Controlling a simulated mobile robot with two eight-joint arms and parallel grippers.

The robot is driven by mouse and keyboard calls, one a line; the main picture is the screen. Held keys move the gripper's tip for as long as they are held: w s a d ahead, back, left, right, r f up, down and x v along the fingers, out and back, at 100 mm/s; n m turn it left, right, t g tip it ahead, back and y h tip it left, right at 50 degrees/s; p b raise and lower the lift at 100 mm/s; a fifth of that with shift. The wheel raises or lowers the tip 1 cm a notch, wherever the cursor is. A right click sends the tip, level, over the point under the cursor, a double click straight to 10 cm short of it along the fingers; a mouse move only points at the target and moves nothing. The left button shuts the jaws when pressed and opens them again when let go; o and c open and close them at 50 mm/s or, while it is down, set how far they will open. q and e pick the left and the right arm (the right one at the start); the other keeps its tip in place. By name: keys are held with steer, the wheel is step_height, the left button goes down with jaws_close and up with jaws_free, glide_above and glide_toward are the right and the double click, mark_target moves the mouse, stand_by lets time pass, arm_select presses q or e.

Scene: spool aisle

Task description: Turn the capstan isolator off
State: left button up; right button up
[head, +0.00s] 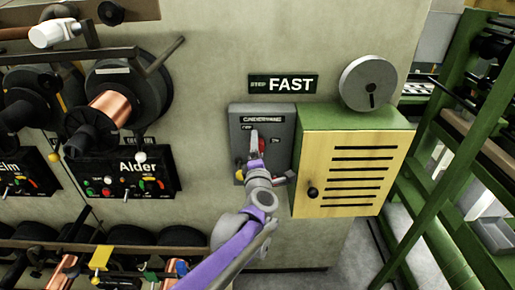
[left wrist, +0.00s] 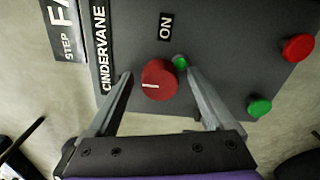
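A grey control box (head: 281,116) is on the wall, its label reading CINDERVANE in the left wrist view (left wrist: 103,50). No label reading capstan is legible. On it is a round red knob (left wrist: 159,80) with a short white mark that lies roughly level in the left wrist view. An ON label (left wrist: 166,27) is above the knob there; no OFF label is readable. My left gripper (head: 256,146) is at the box. Its fingers (left wrist: 160,95) are spread on either side of the knob, with gaps visible. My right gripper is not in view.
A small green light (left wrist: 180,62), a red button (left wrist: 298,47) and a green button (left wrist: 260,107) share the panel. A yellow louvred cabinet (head: 352,172) juts out to the right. A STEP FAST sign (head: 284,84) is above. Spool racks (head: 120,105) are left.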

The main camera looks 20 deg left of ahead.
arm_select(q)
steer(key=v, duration=1)
steer(key=shift+s, duration=0.4)
steer(key=shift+d, duration=0.1)
